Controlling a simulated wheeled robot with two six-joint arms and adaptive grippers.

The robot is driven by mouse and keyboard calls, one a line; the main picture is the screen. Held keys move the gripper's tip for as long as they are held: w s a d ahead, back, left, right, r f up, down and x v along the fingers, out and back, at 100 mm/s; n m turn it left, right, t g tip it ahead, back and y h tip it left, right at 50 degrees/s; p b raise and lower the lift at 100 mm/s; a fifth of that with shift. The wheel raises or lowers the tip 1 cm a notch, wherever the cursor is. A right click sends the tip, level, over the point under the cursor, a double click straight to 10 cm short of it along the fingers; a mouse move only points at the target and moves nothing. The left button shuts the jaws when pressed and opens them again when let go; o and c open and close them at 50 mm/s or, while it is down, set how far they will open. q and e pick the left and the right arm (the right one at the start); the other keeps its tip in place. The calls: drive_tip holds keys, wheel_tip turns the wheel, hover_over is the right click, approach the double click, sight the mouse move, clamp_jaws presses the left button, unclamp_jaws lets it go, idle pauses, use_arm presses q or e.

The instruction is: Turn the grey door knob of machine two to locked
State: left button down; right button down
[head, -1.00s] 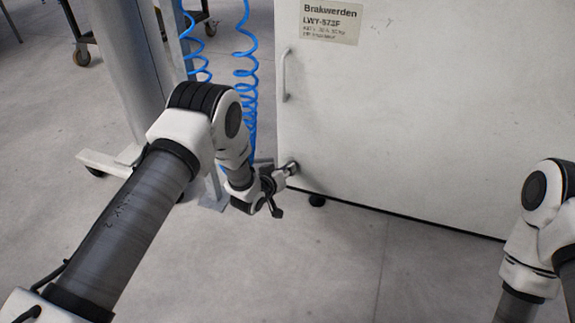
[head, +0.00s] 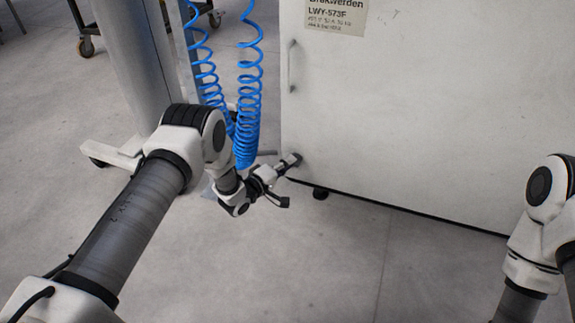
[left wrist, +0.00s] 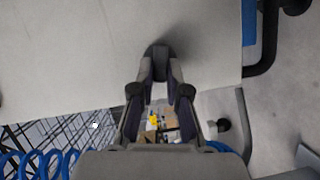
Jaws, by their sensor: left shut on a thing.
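The machine is a large white cabinet (head: 420,110) with a label reading LWY-573F; I cannot see a machine number on it. The grey door knob (head: 297,158) sits low near the door's left edge, mostly hidden by my gripper in the head view. My left gripper (head: 286,165) is shut on the knob. In the left wrist view both fingers (left wrist: 160,88) close in around the dark grey knob (left wrist: 159,58) against the white door. The knob's lock marks cannot be read. My right arm shows at the right edge, but its gripper is out of view.
A vertical door handle (head: 290,66) stands above the knob. Blue coiled hoses (head: 246,110) hang just left of the cabinet, close to my left arm. A grey column (head: 135,70) stands behind them. The floor in front of the cabinet is clear.

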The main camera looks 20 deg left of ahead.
use_arm(q)
drive_tip(key=shift+w+r+n+t+b, duration=0.1)
drive_tip(key=shift+w+n+t+b, duration=0.1)
drive_tip(key=shift+n, duration=0.35)
drive_tip(key=shift+w+r+n+t+b, duration=0.1)
drive_tip(key=shift+n+t+b, duration=0.1)
drive_tip(key=shift+n, duration=0.35)
drive_tip(key=shift+d+h, duration=0.1)
drive_tip(key=shift+h, duration=0.2)
drive_tip(key=c, duration=1.3)
unclamp_jaws()
drive_tip(key=shift+o, duration=0.7)
drive_tip(key=shift+d+f, duration=0.2)
drive_tip(key=shift+s+a+f, duration=0.1)
drive_tip(key=shift+a+f, duration=0.05)
drive_tip(key=shift+a, duration=0.05)
